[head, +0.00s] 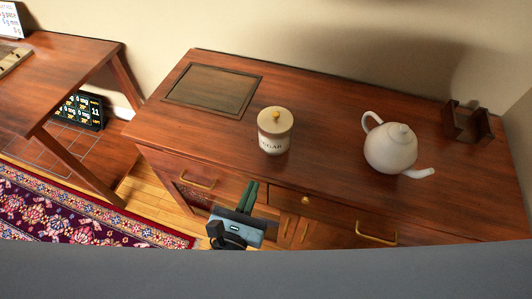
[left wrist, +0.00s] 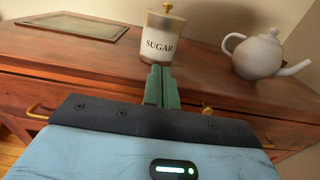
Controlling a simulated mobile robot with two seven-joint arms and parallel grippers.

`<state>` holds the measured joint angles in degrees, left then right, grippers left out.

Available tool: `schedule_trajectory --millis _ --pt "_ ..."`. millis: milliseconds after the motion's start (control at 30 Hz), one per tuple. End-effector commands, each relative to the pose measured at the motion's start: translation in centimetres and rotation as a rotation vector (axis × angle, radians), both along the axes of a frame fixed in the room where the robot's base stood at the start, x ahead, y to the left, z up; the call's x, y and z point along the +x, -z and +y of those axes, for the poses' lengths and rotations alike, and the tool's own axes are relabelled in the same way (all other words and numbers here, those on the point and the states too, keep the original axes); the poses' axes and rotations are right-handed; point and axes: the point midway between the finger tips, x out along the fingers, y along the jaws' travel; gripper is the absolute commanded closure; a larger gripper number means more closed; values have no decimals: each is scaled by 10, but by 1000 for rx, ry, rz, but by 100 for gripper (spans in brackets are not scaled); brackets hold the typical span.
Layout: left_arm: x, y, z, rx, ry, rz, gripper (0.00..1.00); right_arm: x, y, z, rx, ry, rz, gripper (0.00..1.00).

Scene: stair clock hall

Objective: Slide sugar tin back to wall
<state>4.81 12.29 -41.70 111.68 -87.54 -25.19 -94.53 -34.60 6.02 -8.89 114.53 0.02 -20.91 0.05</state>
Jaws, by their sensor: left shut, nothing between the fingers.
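The sugar tin (head: 275,131) is a cream canister with a pale lid, a yellow knob and the word SUGAR. It stands upright on the wooden sideboard (head: 330,168), nearer the front edge than the wall (head: 330,35). My left gripper (head: 249,192) is shut and empty, in front of the sideboard and below the tin in the head view. In the left wrist view the gripper's fingers (left wrist: 161,86) point at the lower front of the tin (left wrist: 161,33); whether they touch it I cannot tell. My right gripper is not in view.
A white teapot (head: 390,148) stands right of the tin, its spout pointing right. A dark framed panel (head: 213,88) lies on the top at the left. A small wooden holder (head: 468,122) is at the far right. The top behind the tin is clear.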

Motion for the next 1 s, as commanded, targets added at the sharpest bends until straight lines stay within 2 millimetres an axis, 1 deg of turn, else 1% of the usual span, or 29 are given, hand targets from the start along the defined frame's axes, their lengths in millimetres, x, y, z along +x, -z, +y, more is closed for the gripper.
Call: schedule_trajectory --millis 33,200,400,500,700,1000 --pt "12 -4 -4 -2 -1 -7 100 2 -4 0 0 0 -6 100" --pt "42 -4 -14 -2 0 -5 100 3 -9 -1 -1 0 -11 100" --pt "74 -2 -24 -2 1 -2 100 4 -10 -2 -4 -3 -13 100" --pt "86 -1 -28 -1 1 -1 100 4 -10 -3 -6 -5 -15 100" --pt "98 0 -32 -1 0 0 100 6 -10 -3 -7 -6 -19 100" --pt "100 0 -33 -2 1 2 100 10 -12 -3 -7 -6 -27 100"
